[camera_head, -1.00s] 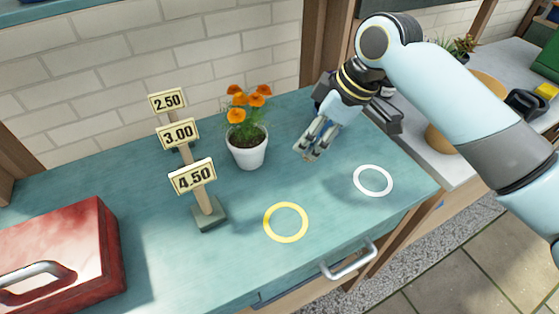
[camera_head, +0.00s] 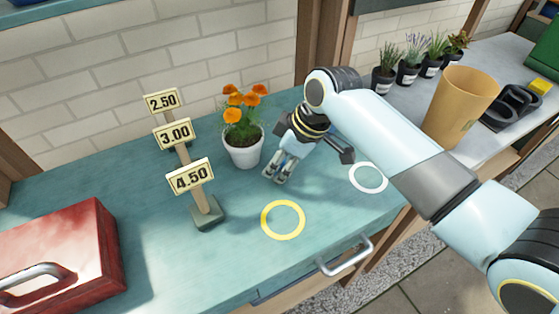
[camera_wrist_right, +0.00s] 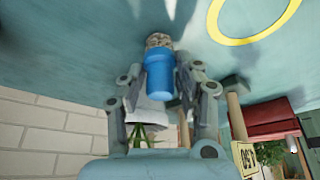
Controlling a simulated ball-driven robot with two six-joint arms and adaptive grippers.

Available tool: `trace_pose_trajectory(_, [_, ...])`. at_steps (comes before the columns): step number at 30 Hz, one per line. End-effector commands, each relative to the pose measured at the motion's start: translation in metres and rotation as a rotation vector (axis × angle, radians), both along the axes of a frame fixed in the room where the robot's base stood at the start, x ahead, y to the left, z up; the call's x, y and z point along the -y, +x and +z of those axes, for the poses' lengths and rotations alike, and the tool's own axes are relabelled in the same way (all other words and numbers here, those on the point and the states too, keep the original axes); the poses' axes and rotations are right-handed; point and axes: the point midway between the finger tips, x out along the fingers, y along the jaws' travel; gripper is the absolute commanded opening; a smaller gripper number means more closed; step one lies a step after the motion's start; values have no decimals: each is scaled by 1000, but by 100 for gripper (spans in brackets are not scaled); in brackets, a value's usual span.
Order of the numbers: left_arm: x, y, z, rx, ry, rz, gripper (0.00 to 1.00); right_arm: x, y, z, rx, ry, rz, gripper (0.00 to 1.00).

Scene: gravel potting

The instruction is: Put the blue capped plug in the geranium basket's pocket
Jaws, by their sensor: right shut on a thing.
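In the right wrist view, the blue capped plug (camera_wrist_right: 160,74) sits between the fingers of my right gripper (camera_wrist_right: 160,80). It has a smooth blue body and a rough grey-brown end that points away from the gripper. In the head view, my right gripper (camera_head: 276,172) is low over the teal bench, just right of the white pot with orange flowers (camera_head: 243,150). The plug cannot be made out clearly there. No geranium basket or pocket can be identified in either view. My left gripper does not show.
A yellow ring (camera_head: 283,234) and a white ring (camera_head: 384,180) mark the bench. A price-sign stand (camera_head: 207,214) and a red box (camera_head: 100,235) are to the left. A tan pot (camera_head: 460,105) and several small potted plants stand at the right. The front bench middle is clear.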

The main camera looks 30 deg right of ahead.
Motion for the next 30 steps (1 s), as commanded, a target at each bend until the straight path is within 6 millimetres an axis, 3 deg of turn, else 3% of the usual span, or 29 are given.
trace_pose_trajectory(1, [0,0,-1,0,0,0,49,0,0,-2,-1,0,0,8])
trace_pose_trajectory(2, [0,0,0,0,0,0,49,0,0,-2,-1,0,0,37])
trace_pose_trajectory(6, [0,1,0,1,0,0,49,0,0,-1,0,0,0,55])
trace_pose_trajectory(17, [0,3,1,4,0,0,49,1,-1,5,2,0,1,56])
trace_pose_trajectory(30, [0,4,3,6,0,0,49,24,-26,86,1,-3,2,56])
